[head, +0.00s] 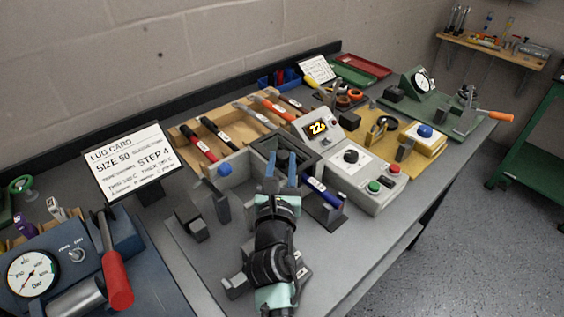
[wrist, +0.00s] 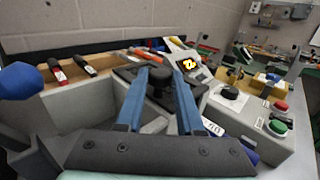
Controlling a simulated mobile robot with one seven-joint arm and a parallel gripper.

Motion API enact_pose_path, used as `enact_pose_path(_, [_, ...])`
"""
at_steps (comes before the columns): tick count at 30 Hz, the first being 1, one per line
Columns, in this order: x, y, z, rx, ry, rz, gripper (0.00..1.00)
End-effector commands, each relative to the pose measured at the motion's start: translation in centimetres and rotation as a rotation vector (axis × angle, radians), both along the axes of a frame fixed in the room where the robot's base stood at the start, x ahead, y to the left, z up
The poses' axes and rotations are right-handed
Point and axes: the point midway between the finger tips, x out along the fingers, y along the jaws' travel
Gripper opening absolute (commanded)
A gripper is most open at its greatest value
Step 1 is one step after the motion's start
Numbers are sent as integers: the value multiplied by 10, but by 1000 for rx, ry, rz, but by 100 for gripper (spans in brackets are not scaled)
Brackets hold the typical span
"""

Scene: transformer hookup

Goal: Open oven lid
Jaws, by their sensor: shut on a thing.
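The oven is a grey box with a control panel (head: 350,155), a lit yellow display (head: 317,127) and red and green buttons. Its dark square lid (wrist: 128,73) lies on the oven top with a black round knob (wrist: 160,82) at its middle. My gripper (head: 282,160) reaches over the oven from the front. In the wrist view, its two blue fingers (wrist: 160,78) stand on either side of the knob and are shut on it. In the head view the fingers hide the knob and part of the lid.
Red-handled tools (head: 200,145) lie in a wooden rack behind the oven. A blue-handled tool (head: 322,190) rests on a holder just right of my gripper. A lug card (head: 130,160) and a pump with a gauge (head: 30,272) stand left. The bench front right of my arm is clear.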

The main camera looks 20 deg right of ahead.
Motion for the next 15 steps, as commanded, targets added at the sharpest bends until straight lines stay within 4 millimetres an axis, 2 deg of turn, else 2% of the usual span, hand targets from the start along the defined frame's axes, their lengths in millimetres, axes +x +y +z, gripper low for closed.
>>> enact_pose_path(8, [-1,2,-1,0,1,1,0])
enact_pose_path(11, [-5,17,-2,-1,4,4,0])
enact_pose_path(15, [-17,51,-3,-1,4,8,0])
